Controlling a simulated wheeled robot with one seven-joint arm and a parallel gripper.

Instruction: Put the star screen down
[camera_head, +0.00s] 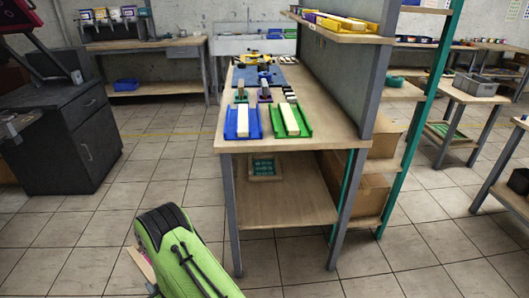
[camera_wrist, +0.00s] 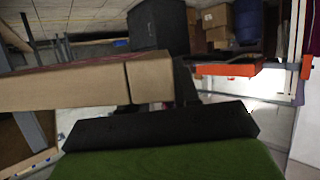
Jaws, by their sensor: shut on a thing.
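The star screen's pale wooden frame (camera_head: 143,264) shows only in part at the bottom of the head view, left of my green arm, with a bit of pink beside it. In the wrist view its frame (camera_wrist: 70,88) runs as a thick wooden bar from the left edge to the middle. My gripper (camera_wrist: 155,98) is shut on this frame. Its fingers are mostly hidden behind the bar, and my arm hides them in the head view. The star pattern is not visible. The screen is held off to the left of the workbench (camera_head: 290,149), apart from it.
A blue tray (camera_head: 230,126) and a green tray (camera_head: 278,125), each with a pale block, stand at the bench's near edge. A printing device (camera_head: 262,75) stands behind them. A green screen (camera_head: 263,167) lies on the lower shelf, with free room around it. A dark cabinet (camera_head: 60,140) stands left.

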